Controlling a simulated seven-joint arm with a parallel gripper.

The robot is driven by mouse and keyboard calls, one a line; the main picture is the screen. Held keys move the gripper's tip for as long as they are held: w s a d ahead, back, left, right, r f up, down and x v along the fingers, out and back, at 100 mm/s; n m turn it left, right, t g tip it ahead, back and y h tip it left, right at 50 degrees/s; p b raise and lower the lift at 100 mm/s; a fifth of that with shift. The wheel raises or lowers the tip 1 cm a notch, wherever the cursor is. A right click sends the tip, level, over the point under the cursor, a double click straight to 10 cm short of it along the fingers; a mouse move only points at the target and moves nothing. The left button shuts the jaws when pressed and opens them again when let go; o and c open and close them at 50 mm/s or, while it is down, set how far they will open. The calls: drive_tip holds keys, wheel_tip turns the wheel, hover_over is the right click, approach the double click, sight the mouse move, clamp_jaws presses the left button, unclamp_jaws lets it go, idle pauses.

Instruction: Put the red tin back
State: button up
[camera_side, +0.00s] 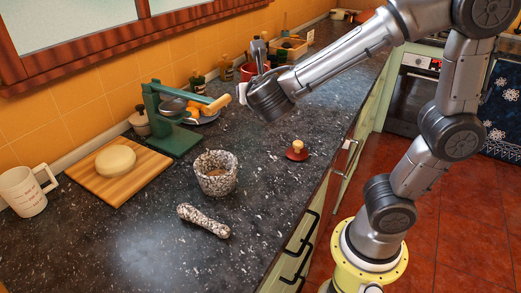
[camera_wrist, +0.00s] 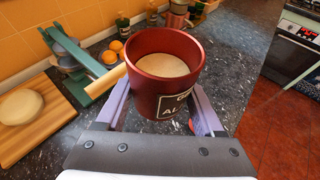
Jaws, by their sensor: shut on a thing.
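The red tin (camera_wrist: 165,75) is between my gripper's (camera_wrist: 160,100) two fingers, which are shut on it. It is open at the top, holds pale contents and has a dark label with white letters. In the side view the tin (camera_side: 247,71) is partly hidden by my gripper (camera_side: 258,68), above the back part of the counter. A small red lid with a wooden knob (camera_side: 297,150) lies on the counter, apart from the tin.
A green press (camera_side: 172,120) with a wooden handle and a bowl of oranges (camera_side: 203,112) stand near the wall. A cutting board (camera_side: 120,183) with dough and a white mug (camera_side: 25,191) are at left. Bottles (camera_side: 226,68) stand behind.

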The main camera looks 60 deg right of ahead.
drive_tip(key=s+d+f+n+t+y, duration=0.1)
drive_tip(key=s+d+f, duration=0.2)
drive_tip(key=s+f, duration=0.6)
drive_tip(key=shift+d+n, duration=0.4)
drive_tip(key=w+d+f, duration=0.1)
drive_tip(key=w, duration=0.1)
drive_tip(key=w+d+f, duration=0.1)
drive_tip(key=w, duration=0.2)
drive_tip(key=w+d+f, duration=0.1)
drive_tip(key=w+f, duration=0.1)
drive_tip(key=w, duration=0.1)
drive_tip(key=shift+d, duration=0.25)
hover_over(260, 149)
drive_tip(key=s, duration=0.1)
wheel_tip(260, 149, down, 5)
drive_tip(key=shift+a+r, duration=0.1)
drive_tip(key=shift+a, duration=0.05)
drive_tip(key=shift+w+d+f, duration=0.25)
drive_tip(key=shift+w+f, duration=0.25)
drive_tip(key=shift+f, duration=1.65)
